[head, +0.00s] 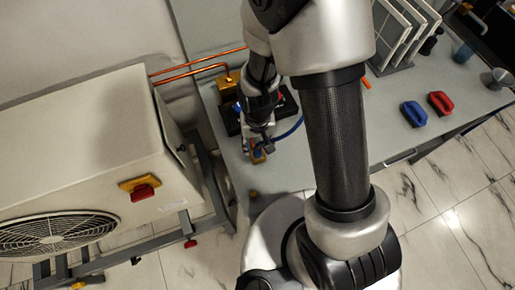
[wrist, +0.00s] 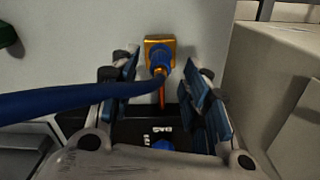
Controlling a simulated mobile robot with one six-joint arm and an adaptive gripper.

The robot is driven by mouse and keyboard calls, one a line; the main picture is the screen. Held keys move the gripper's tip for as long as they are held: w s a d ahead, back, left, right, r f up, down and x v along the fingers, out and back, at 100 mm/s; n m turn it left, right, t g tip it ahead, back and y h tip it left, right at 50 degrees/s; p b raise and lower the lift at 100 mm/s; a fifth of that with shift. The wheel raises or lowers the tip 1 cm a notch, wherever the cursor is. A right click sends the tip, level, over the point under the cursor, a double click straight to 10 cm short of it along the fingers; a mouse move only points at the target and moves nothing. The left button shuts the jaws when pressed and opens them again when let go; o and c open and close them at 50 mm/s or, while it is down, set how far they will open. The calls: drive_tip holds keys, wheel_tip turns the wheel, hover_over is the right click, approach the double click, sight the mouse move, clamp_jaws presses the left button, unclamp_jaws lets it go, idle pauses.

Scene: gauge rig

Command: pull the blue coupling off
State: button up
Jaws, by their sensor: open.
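The blue coupling (wrist: 161,62) sits on a brass fitting (wrist: 160,44) in the wrist view, with a blue hose (wrist: 60,101) running off to the left. My gripper (wrist: 162,68) is open, with one finger on each side of the coupling. I see gaps on both sides and cannot tell any contact. In the head view my gripper (head: 258,148) is low over the bench by a small brass piece, and the blue hose (head: 291,131) curves to its right. The coupling itself is hard to make out there.
A black device with a blue knob (wrist: 163,144) lies beneath the fingers in the wrist view. In the head view, copper pipes (head: 195,70) run to a brass block (head: 228,82). A large outdoor unit (head: 85,135) stands left. Blue (head: 413,114) and red (head: 440,103) handled items lie right.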

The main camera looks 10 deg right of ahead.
sight(258, 145)
drive_tip(key=shift+f+b, duration=0.35)
drive_tip(key=shift+f, duration=1.3)
drive_tip(key=shift+c, duration=0.5)
clamp_jaws()
